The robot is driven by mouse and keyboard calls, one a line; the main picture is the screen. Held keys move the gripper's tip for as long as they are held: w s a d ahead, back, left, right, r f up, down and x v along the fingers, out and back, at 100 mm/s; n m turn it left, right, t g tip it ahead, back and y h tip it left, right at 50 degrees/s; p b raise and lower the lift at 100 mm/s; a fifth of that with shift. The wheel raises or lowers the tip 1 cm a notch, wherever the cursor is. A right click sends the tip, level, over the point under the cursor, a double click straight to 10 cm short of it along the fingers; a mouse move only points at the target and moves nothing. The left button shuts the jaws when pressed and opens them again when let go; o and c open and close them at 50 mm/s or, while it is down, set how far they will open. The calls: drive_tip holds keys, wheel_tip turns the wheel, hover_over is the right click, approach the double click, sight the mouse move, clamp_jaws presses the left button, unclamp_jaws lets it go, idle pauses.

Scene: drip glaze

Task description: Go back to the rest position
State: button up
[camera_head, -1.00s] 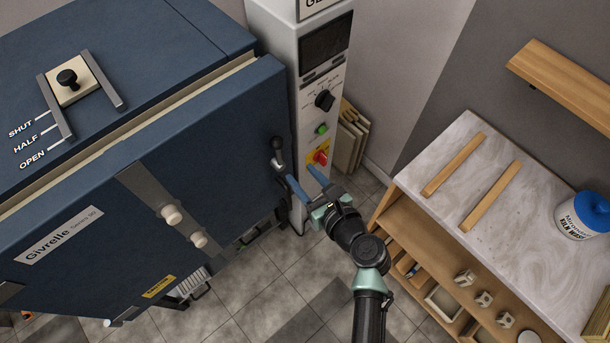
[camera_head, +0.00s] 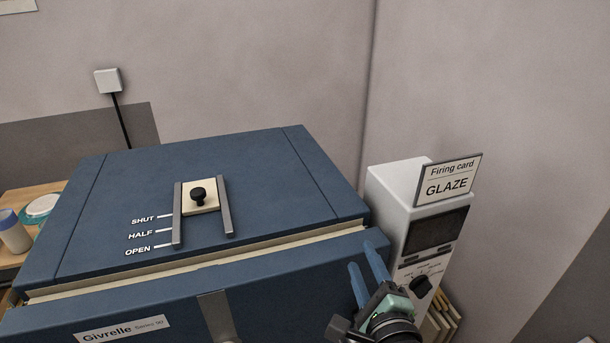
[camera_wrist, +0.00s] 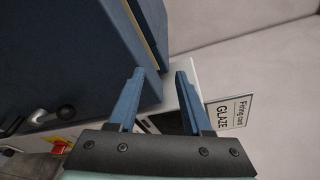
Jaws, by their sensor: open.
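My gripper (camera_head: 368,276) is open and empty, with its two blue fingers pointing up in front of the kiln's right front corner. In the wrist view my gripper (camera_wrist: 160,78) also shows spread fingers with nothing between them. The blue kiln (camera_head: 110,205) stands just behind and left of it, with a pale strip showing along the edge between its body and door. The grey control box (camera_head: 395,190) with a "GLAZE" firing card (camera_head: 447,179) stands to the right of the gripper. Whether the fingers touch the kiln cannot be told.
A sliding knob (camera_head: 198,195) on the kiln top sits by the SHUT mark. A door lever (camera_wrist: 38,116) and a red switch (camera_wrist: 60,145) show in the wrist view. A side table (camera_head: 45,191) with jars is at the left.

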drive_tip(key=s+a+r+n+t+b, duration=0.1)
drive_tip(key=a+r+n+t, duration=0.25)
drive_tip(key=r+n, duration=0.65)
drive_tip(key=s+a+r+n+t+b, duration=0.2)
drive_tip(key=a+r+n, duration=0.2)
drive_tip(key=r, duration=1.2)
drive_tip(key=s+a+r+n+t+h+b, duration=0.1)
drive_tip(key=s+a+r+n+t, duration=0.1)
drive_tip(key=s+r+n+t, duration=0.3)
drive_tip(key=s+r+n, duration=0.3)
drive_tip(key=s+r, duration=0.4)
drive_tip(key=r, duration=0.2)
drive_tip(key=shift+a+h, duration=0.35)
drive_tip(key=shift+h, duration=0.05)
drive_tip(key=shift+s+r, duration=0.1)
